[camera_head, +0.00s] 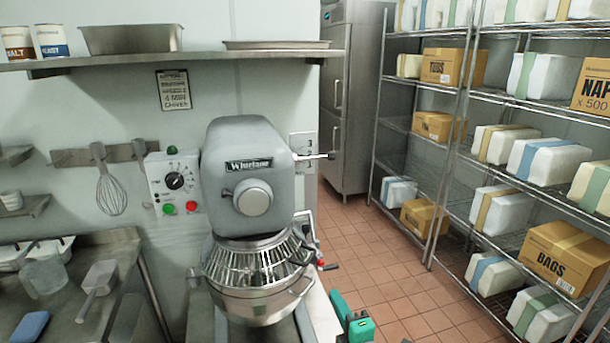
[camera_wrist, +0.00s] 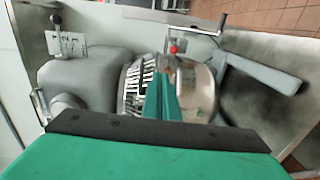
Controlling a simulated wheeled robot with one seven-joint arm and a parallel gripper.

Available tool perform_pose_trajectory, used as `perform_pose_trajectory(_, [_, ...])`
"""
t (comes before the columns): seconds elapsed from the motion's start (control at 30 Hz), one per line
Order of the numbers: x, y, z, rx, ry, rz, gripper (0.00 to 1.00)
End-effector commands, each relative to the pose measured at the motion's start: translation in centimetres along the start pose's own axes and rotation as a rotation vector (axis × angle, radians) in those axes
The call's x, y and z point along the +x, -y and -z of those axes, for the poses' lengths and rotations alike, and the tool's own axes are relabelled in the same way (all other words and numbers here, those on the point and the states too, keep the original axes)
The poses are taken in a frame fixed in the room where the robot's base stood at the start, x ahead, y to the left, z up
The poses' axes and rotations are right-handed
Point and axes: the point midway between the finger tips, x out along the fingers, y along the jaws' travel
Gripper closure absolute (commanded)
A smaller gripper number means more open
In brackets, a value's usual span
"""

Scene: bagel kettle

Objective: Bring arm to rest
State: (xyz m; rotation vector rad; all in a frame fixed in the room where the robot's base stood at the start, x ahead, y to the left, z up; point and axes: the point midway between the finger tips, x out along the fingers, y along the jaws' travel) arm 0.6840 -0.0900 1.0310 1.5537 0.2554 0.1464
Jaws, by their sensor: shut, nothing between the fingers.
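My gripper (camera_head: 350,320) shows as green parts at the bottom edge of the head view, right of the mixer's bowl and low in the picture. The rest of my arm is below the frame. In the wrist view my gripper (camera_wrist: 163,92) has its green fingers together, with nothing held between them. The fingers overlap the view of the grey mixer (camera_head: 250,180) and its wire bowl guard, but whether they touch it cannot be told. The mixer also shows sideways in the wrist view (camera_wrist: 85,80).
A steel shelf (camera_head: 180,59) runs above the mixer. A steel counter (camera_head: 85,300) with scoops stands at left. Wire racks (camera_head: 462,150) with boxes and wrapped packs stand at right. The tiled floor (camera_head: 385,265) between mixer and racks is clear.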

Motion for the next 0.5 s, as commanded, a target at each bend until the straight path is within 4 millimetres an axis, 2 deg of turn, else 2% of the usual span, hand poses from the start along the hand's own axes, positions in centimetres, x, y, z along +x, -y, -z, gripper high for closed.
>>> perform_pose_trajectory(0.03, [-0.6,1.9,0.7,0.058,0.015,0.013,1.00])
perform_pose_trajectory(0.2, [-3.1,7.5,2.5,0.285,0.095,0.032,1.00])
perform_pose_trajectory(0.37, [-6.3,12.2,4.5,0.482,0.167,0.040,1.00])
perform_pose_trajectory(0.5, [-9.7,15.7,6.3,0.637,0.227,0.038,1.00])
